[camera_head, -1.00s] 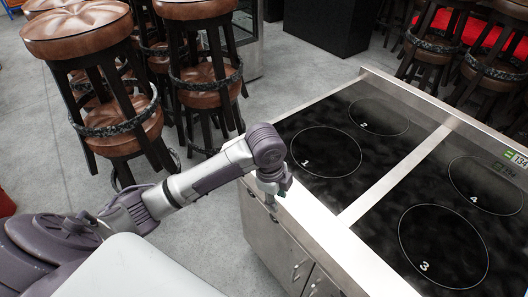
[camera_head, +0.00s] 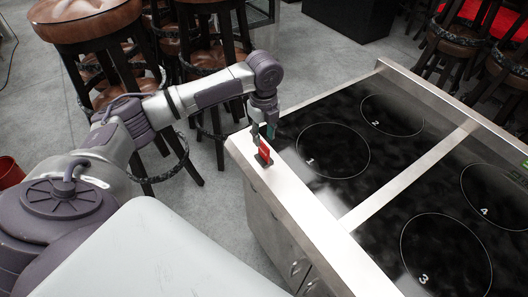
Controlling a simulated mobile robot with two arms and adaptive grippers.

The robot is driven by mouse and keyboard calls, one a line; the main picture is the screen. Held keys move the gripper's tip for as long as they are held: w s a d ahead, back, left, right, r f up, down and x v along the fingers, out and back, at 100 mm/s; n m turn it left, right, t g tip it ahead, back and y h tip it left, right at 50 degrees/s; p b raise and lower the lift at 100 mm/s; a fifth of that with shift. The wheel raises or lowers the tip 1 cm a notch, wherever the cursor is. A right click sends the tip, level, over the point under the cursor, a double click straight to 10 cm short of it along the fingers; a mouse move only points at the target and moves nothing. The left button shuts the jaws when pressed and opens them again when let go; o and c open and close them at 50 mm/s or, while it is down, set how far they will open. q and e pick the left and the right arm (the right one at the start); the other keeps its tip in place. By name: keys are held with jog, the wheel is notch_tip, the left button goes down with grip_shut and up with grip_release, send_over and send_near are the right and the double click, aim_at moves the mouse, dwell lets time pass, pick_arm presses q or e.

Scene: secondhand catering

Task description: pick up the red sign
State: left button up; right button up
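The red sign (camera_head: 264,151) is small and stands on a dark base on the steel front rim of the cooktop, near its left corner. My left gripper (camera_head: 263,135) points down right above the sign, coming from the left. Its two fingers show a gap between them and look open. The fingertips are at or just above the sign's top edge; I cannot tell whether they touch it. My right gripper is not in view.
The cooktop (camera_head: 367,210) has black glass with numbered rings and a steel frame, and its top is clear. Stools with brown seats (camera_head: 85,18) crowd the back left behind my arm. A red bucket (camera_head: 11,172) stands at the left edge.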

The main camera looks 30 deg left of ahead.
aim_at(264, 144)
pick_arm(q)
jog(key=shift+f+p, duration=0.3)
jog(key=shift+f, duration=0.2)
notch_tip(264, 144, down, 5)
jog(key=shift+r+p, duration=0.1)
jog(key=shift+p, duration=0.8)
grip_shut()
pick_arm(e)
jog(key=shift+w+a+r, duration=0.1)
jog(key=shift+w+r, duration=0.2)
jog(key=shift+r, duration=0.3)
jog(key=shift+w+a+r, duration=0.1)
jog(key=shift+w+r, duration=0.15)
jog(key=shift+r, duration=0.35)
